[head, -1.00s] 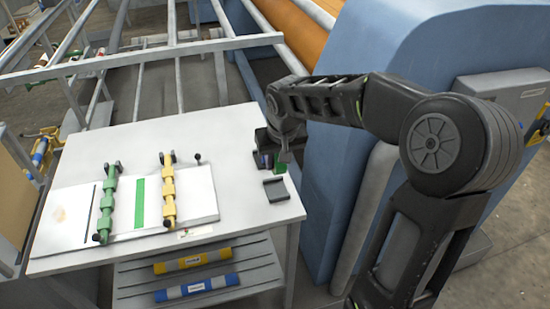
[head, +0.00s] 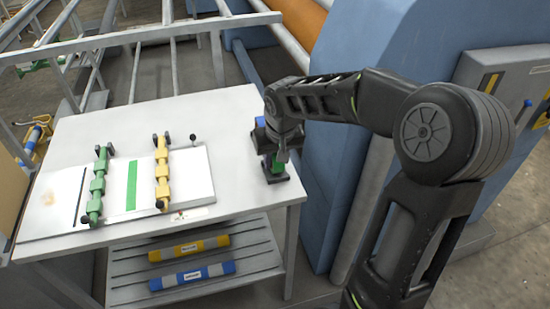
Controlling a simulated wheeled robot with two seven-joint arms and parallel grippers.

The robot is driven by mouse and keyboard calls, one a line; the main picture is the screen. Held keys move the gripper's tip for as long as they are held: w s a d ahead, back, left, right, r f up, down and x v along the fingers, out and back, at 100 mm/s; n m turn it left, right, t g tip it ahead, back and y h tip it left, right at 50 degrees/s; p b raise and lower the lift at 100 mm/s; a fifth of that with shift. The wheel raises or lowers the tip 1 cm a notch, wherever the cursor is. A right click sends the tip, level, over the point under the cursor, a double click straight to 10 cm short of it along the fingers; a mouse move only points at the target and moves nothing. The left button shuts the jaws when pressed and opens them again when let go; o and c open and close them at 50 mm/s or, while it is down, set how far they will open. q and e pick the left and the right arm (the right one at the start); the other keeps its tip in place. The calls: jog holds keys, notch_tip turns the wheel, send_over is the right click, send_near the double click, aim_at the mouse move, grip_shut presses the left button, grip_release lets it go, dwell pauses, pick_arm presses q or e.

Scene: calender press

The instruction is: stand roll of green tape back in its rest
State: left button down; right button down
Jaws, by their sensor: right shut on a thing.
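My right gripper (head: 278,151) points down over the right end of the white table and is shut on the roll of green tape (head: 278,164). Only a small green part of the roll shows below the fingers. The dark grey rest (head: 271,178) is on the table directly under the roll, and the roll overlaps it in this view. I cannot tell whether the roll touches the rest or hangs just above it. My left gripper is not in view.
A blue item (head: 260,122) stands behind my right gripper, partly hidden. The white table (head: 235,150) also bears a board with a green clamp bar (head: 98,185) and a yellow one (head: 161,172). The blue press housing (head: 350,150) rises close to the right.

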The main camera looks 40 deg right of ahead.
jog(key=shift+f, duration=0.2)
jog(key=c, duration=1.1)
grip_release()
jog(key=shift+b+v, duration=0.55)
jog(key=shift+v, duration=3.35)
jog(key=shift+s+f, duration=0.1)
